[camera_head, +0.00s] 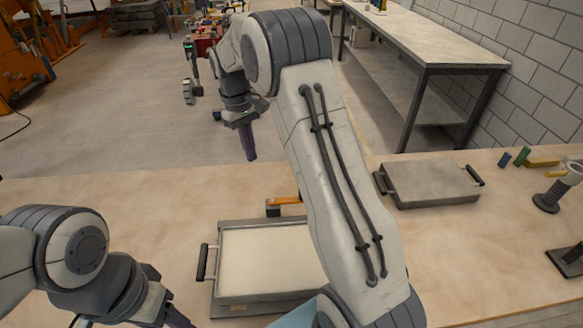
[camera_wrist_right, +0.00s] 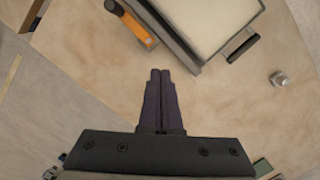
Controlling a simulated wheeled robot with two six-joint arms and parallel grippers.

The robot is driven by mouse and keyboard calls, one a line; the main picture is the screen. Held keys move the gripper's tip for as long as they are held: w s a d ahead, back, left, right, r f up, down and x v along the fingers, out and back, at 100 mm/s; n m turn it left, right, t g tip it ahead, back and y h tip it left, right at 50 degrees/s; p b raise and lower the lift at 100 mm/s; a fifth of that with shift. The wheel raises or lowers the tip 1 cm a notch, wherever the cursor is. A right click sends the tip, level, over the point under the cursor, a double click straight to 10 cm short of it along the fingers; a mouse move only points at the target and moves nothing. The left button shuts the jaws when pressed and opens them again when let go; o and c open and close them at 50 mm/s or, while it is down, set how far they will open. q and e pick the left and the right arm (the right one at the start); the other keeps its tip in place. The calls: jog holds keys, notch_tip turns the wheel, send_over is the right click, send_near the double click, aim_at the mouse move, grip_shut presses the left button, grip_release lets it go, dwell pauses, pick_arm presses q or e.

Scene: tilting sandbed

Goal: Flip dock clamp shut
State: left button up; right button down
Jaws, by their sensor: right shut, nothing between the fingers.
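The dock clamp (camera_head: 285,202) has an orange lever on a dark block and sits behind the sandbed tray; my right arm covers its right end. It also shows in the right wrist view (camera_wrist_right: 138,30), beside the tray's edge. The sandbed (camera_head: 262,262) is a grey-rimmed tray of pale sand with a black side handle. My right gripper (camera_head: 250,158) is shut and empty, pointing down beyond the clamp and apart from it. In the right wrist view its fingers (camera_wrist_right: 160,72) are together. My left gripper (camera_head: 172,312) is at the lower left, its tips cut off or hidden.
A grey lidded tray (camera_head: 430,186) with black handles lies at the back right of the table. Small colored blocks (camera_head: 522,157) and a dark-based stand (camera_head: 548,201) are farther right. A small metal piece (camera_wrist_right: 278,78) lies on bare wood. The table's left side is clear.

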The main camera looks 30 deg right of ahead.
jog(key=w+d+f+m, duration=0.1)
jog(key=w+d+f, duration=0.1)
jog(key=d, duration=0.8)
jog(key=shift+w+d+f+g+p, duration=0.15)
jog(key=shift+g+p, duration=0.15)
jog(key=shift+p, duration=0.15)
jog(key=s+f+p, duration=0.4)
jog(key=s+f, duration=0.2)
jog(key=f, duration=0.3)
jog(key=shift+s+d+f, duration=0.2)
jog(key=shift+d+f, duration=0.15)
jog(key=shift+d, duration=0.05)
